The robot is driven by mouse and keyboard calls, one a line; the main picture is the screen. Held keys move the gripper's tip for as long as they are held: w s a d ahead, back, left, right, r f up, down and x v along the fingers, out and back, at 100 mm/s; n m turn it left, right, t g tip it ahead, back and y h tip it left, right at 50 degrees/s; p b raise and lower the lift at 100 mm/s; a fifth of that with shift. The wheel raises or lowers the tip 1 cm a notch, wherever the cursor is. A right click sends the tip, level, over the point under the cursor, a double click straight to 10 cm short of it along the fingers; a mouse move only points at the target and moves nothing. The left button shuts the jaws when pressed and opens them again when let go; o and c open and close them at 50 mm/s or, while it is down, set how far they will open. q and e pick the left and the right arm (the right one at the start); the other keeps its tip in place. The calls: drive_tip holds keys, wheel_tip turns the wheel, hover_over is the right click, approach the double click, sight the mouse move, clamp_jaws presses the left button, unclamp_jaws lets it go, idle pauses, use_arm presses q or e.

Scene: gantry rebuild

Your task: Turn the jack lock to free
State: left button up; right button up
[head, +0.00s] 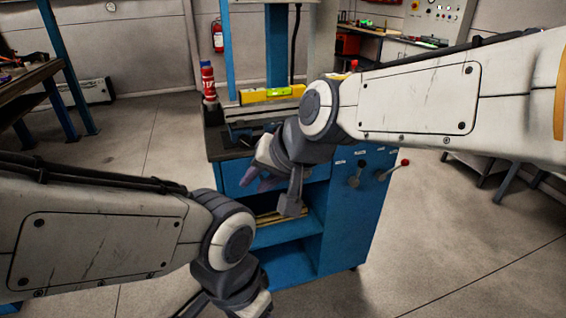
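Two levers stick out of the right side of the blue cart. One lever has a dark knob (361,164) and the other has a red knob (405,162). Small pale labels sit above them, too small to read, so I cannot tell which lever is the jack lock. My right gripper (279,194) hangs in front of the cart's drawer and open shelf, left of both levers and apart from them. Its fingers are partly hidden by its wrist, and I see nothing held. My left gripper (232,304) is low at the bottom edge, partly cut off.
The blue cart (346,225) stands in the middle, with a yellow level (265,94) and a red bottle (208,84) on top. A workbench (30,76) is at the left. A control panel (437,18) is at the back right.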

drive_tip(key=w+d+f+m+t+b, duration=0.4)
drive_tip(key=w+b, duration=0.3)
drive_tip(key=b, duration=0.5)
drive_tip(key=w+d+f+m+t+b, duration=0.1)
drive_tip(key=w+m+t+b, duration=0.5)
drive_tip(key=b, duration=0.6)
drive_tip(key=w+d+f+m+t+b, duration=0.2)
drive_tip(key=w+d+f+m+b, duration=0.15)
drive_tip(key=w+b, duration=0.6)
drive_tip(key=a+p+x, duration=0.1)
drive_tip(key=x, duration=0.8)
drive_tip(key=shift+s+p, duration=0.25)
drive_tip(key=shift+p, duration=0.05)
drive_tip(key=shift+a+r, duration=0.1)
drive_tip(key=shift+a, duration=0.05)
clamp_jaws()
